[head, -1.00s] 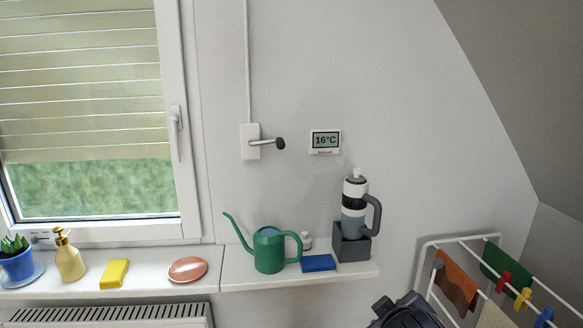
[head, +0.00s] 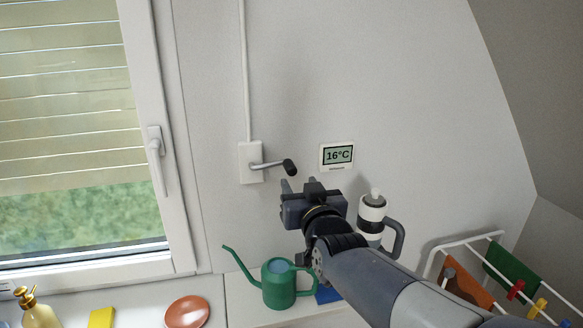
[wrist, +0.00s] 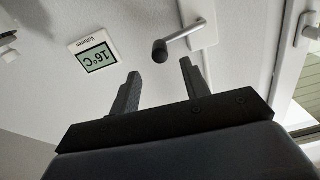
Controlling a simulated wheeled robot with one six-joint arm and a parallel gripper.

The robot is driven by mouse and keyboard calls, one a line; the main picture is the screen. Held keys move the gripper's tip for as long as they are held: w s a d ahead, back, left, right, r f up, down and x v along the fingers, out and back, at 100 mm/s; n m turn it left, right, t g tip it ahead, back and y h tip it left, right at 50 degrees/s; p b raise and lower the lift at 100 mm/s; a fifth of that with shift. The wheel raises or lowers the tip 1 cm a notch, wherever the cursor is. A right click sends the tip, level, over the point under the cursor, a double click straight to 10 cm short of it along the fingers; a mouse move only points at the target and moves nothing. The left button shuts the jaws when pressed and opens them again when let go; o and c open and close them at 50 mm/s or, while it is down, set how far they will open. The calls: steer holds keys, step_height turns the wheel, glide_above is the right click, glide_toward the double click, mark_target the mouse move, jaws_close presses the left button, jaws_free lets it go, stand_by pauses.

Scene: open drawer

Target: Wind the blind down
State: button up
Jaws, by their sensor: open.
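The blind (head: 65,100) is partly lowered over the window; its bottom edge leaves a strip of green glass (head: 80,222) below. The crank (head: 268,165) sticks out to the right from a white wall box (head: 250,162) and ends in a dark knob (head: 290,167). The knob also shows in the wrist view (wrist: 160,51), just beyond the fingertips and roughly between them. My gripper (head: 300,186) is open and empty, just below the knob in the head view. In the wrist view its two fingers (wrist: 160,76) are spread apart. I see no contact with the knob.
A thermostat reading 16°C (head: 337,156) is on the wall right of the crank. A green watering can (head: 279,283) stands on the sill below, and a grey-white bottle (head: 371,215) is behind my arm. A drying rack (head: 470,240) is at the right. The window handle (head: 156,150) is left.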

mark_target(292, 173)
steer(key=shift+p+x, duration=1.05)
steer(key=shift+x, duration=2.4)
steer(key=shift+f, duration=0.1)
jaws_close()
